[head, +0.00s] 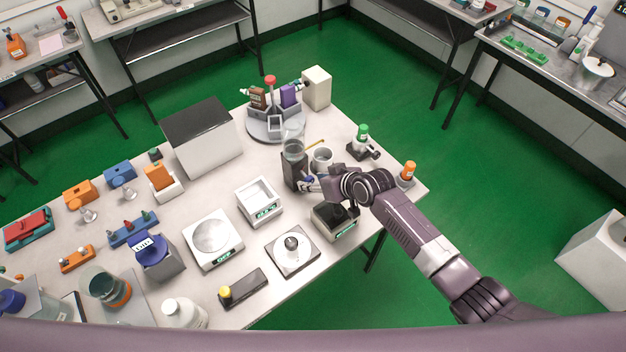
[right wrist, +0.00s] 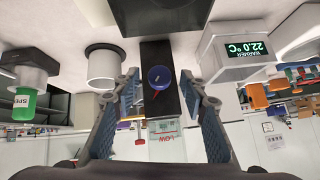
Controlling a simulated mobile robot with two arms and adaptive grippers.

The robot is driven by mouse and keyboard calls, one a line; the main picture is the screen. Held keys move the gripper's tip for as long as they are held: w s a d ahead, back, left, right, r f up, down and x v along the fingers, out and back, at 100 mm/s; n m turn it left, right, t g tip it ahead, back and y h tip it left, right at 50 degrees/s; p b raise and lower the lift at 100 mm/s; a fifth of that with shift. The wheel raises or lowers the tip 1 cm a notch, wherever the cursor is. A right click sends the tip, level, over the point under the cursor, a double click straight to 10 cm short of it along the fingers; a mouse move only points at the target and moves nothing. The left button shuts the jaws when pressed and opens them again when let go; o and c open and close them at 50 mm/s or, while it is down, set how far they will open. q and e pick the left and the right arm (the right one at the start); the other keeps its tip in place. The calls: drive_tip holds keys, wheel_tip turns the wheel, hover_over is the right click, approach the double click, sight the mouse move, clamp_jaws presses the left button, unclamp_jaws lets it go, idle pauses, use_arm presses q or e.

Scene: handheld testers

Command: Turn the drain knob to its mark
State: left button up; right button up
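The drain knob (right wrist: 159,77) is a round blue knob with a small pale mark on its face. It sits on the front of a dark upright block (right wrist: 160,105), with a red mark beside its edge. In the head view the block (head: 293,172) carries a clear glass vessel (head: 293,146). My right gripper (right wrist: 163,88) is open, its fingers on either side of the knob with gaps showing; I cannot see contact. In the head view my right gripper (head: 306,184) is close to the block's front, partly hiding it. My left gripper is not in view.
A white warmer (right wrist: 245,50) reading 22.0 °C and a grey cup (right wrist: 102,62) flank the block. A carousel (head: 272,128) is behind the block. A dark-topped box (head: 340,218) lies beneath my wrist.

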drive_tip(key=shift+w+a+f, duration=0.15)
drive_tip(key=shift+w+f, duration=0.05)
drive_tip(key=shift+f, duration=0.05)
clamp_jaws()
idle(0.3)
drive_tip(key=m+g+y+b, duration=0.1)
drive_tip(key=y+b, duration=0.1)
drive_tip(key=b, duration=0.3)
drive_tip(key=m+g+y+b, duration=0.1)
drive_tip(key=y+b, duration=0.1)
drive_tip(key=b, duration=0.3)
drive_tip(key=d+f+m+g+y+b, duration=0.1)
drive_tip(key=m+y+b, duration=0.1)
drive_tip(key=b, duration=0.4)
drive_tip(key=shift+w+f, duration=0.1)
drive_tip(key=shift+w, duration=0.25)
drive_tip(key=shift+m+g+y+b, duration=0.3)
drive_tip(key=shift+m+y+b, duration=0.3)
drive_tip(key=shift+b, duration=0.75)
drive_tip(key=shift+r, duration=0.2)
